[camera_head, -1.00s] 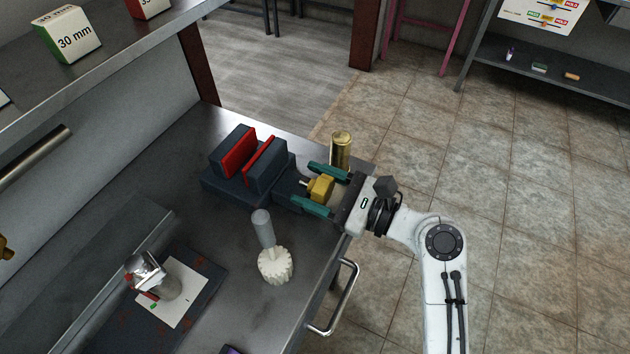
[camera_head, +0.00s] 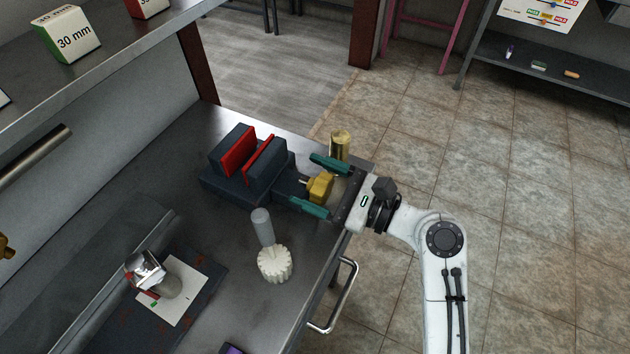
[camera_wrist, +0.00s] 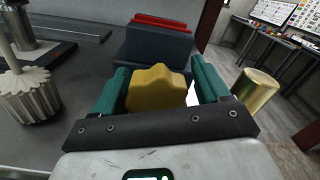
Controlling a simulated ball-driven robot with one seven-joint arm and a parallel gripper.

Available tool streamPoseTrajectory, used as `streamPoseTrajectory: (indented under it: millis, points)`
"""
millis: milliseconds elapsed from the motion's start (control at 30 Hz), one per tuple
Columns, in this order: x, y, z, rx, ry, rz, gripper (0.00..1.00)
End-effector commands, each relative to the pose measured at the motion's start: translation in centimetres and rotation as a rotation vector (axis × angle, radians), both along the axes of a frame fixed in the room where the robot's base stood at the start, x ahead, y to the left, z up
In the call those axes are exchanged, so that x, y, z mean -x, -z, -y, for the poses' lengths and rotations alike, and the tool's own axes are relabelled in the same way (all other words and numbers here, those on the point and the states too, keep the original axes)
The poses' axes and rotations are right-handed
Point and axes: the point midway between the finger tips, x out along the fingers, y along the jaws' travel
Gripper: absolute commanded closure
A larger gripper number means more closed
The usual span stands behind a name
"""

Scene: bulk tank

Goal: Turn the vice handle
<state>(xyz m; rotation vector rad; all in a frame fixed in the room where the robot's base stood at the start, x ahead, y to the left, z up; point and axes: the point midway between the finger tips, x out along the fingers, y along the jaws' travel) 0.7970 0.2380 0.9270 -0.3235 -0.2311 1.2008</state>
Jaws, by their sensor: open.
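The vice (camera_head: 262,163) is a dark block with two red-lined jaws, standing on the bench with a gap between the jaws. Its yellow handle (camera_head: 320,186) sits on a short shaft at the vice's right side. My gripper (camera_head: 318,184) is open, with one green finger on each side of the handle. In the wrist view the lobed yellow handle (camera_wrist: 156,88) lies between the fingers, close to the left one. Whether a finger touches it I cannot tell. The vice body (camera_wrist: 157,48) and a red jaw face show behind the handle.
A brass cylinder (camera_head: 340,146) stands close beside the upper finger. A white toothed brush-like tool (camera_head: 274,263) stands on the bench (camera_head: 225,290) below the vice. A metal drawer handle (camera_head: 343,300) projects from the bench front.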

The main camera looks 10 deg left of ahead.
Motion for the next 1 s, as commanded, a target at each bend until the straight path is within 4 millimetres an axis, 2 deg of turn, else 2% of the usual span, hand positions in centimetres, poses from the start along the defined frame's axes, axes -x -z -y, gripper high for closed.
streamPoseTrajectory:
  millis: [667,1000]
  points:
    - [0.43,0.85,-0.31,0.003,-0.013,-0.029,0.19]
    - [0.26,0.81,-0.21,-0.087,-0.01,-0.263,0.19]
